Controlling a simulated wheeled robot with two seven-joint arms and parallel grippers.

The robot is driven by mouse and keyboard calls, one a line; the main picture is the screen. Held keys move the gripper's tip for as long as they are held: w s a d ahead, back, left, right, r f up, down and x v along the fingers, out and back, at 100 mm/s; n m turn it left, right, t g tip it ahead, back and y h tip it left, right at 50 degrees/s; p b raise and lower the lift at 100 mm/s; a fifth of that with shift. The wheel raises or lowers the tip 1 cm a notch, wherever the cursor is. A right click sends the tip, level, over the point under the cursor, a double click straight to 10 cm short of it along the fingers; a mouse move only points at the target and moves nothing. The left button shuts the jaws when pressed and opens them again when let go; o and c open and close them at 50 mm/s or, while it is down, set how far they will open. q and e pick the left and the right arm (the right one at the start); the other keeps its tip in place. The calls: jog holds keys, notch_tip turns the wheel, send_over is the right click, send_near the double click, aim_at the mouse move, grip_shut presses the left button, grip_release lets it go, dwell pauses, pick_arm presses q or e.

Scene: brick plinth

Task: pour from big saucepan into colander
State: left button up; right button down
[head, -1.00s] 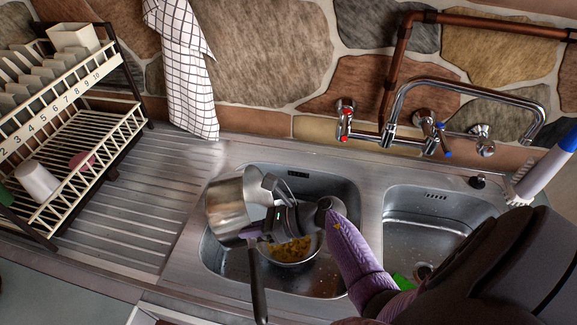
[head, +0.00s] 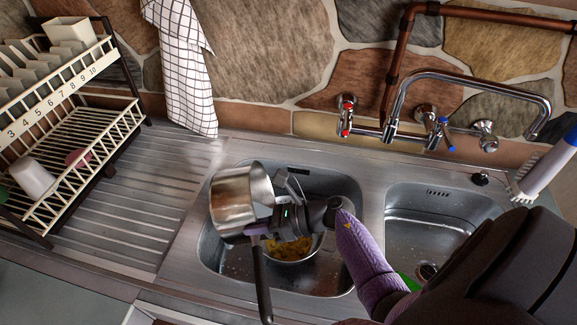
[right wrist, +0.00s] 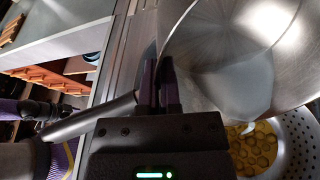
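The big saucepan (head: 232,198) is a shiny steel pot, tilted on its side above the left sink basin with its mouth to the right. The colander (head: 290,259), a perforated metal bowl, sits in the basin below, partly hidden by my right gripper. Yellow pieces (right wrist: 252,147) lie in it, under the saucepan's lip. A pale patch (right wrist: 238,85) shows inside the saucepan. My left gripper is not seen.
The left basin (head: 335,283) surrounds the colander; the right basin (head: 440,215) holds something green. The tap (head: 470,78) stands behind. A dish rack (head: 105,140) with crockery stands left. The ribbed drainer (head: 150,205) is clear. A brush (head: 548,168) stands at right.

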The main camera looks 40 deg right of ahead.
jog(key=shift+s+d+r+t+y+b, duration=0.2)
jog(key=shift+s+d+y+b, duration=0.15)
jog(key=shift+d+b, duration=0.2)
jog(key=shift+s+d+r+t+y+b, duration=0.1)
jog(key=shift+s+d+t+y+b, duration=0.2)
jog(key=shift+d+b, duration=0.25)
jog(key=s+d+f+t+y+b, duration=0.1)
jog(key=b, duration=0.3)
jog(key=shift+s+d+f+b, duration=0.1)
jog(key=shift+d+b, duration=0.1)
jog(key=shift+b, duration=0.15)
dwell(0.8)
jog(key=shift+s+d+y+b, duration=0.1)
jog(key=shift+d+y+b, duration=0.1)
jog(key=shift+y+b, duration=0.2)
jog(key=shift+s+d+t+y+b, duration=0.3)
jog(key=shift+d+t+y+b, duration=0.1)
jog(key=shift+b, duration=0.6)
jog(key=shift+s+d+r+t+y+b, duration=0.6)
jog(key=shift+d+r+y+b, duration=0.15)
jog(key=shift+b, duration=0.25)
